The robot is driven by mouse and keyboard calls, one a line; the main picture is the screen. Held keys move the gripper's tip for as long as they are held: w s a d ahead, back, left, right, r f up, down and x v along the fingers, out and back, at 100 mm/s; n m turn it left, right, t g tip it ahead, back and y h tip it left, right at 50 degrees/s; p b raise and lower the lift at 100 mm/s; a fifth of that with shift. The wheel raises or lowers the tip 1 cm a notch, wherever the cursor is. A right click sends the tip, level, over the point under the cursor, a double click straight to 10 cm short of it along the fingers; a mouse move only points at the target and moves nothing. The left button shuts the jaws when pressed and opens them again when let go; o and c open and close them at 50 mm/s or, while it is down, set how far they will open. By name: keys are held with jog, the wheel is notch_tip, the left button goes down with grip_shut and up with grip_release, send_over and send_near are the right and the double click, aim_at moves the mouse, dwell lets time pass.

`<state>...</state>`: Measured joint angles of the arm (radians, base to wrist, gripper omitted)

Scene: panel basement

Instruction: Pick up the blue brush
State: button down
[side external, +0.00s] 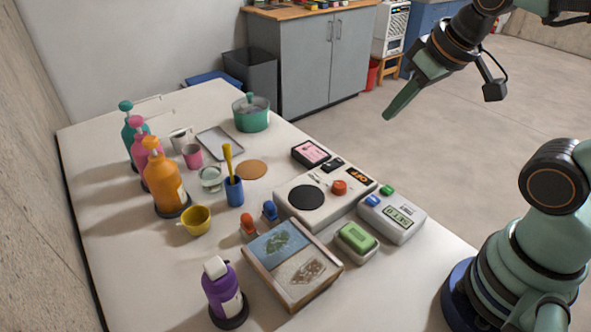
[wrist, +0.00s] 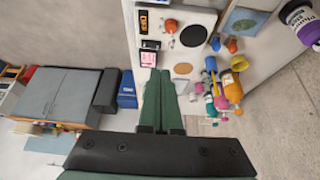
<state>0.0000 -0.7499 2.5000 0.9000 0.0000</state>
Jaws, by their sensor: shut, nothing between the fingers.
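No thing is plainly a blue brush. A small blue object with a rounded top (side external: 270,211) stands on the white table beside a similar orange-red one; it also shows in the wrist view (wrist: 215,43). I cannot tell whether it is a brush. A blue cup-shaped thing (side external: 234,191) with a yellow handle-like part (side external: 228,160) rising from it stands further back, left of the brown round mat. My gripper (side external: 387,117) is shut and empty, high beyond the table's right edge, apart from everything. Its green fingers also show in the wrist view (wrist: 159,74).
Pump bottles (side external: 165,180) and a yellow cup (side external: 197,220) line the left side. A framed picture box (side external: 290,268), a purple bottle (side external: 224,290) and a device with a black disc (side external: 290,182) stand nearer. A green pot (side external: 250,119) is at the back.

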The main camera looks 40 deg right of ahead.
jog(key=shift+c, duration=2.4)
grip_release()
jog(key=m+g, duration=0.6)
jog(key=m, duration=1.2)
send_over(269, 203)
notch_tip(269, 203, down, 11)
jog(key=f, duration=0.6)
jog(key=shift+d+f, duration=0.15)
jog(key=shift+d, duration=0.15)
jog(key=shift+a+f, duration=0.15)
jog(key=shift+f, duration=1.15)
jog(key=shift+a+f, duration=0.15)
jog(key=shift+f, duration=1.1)
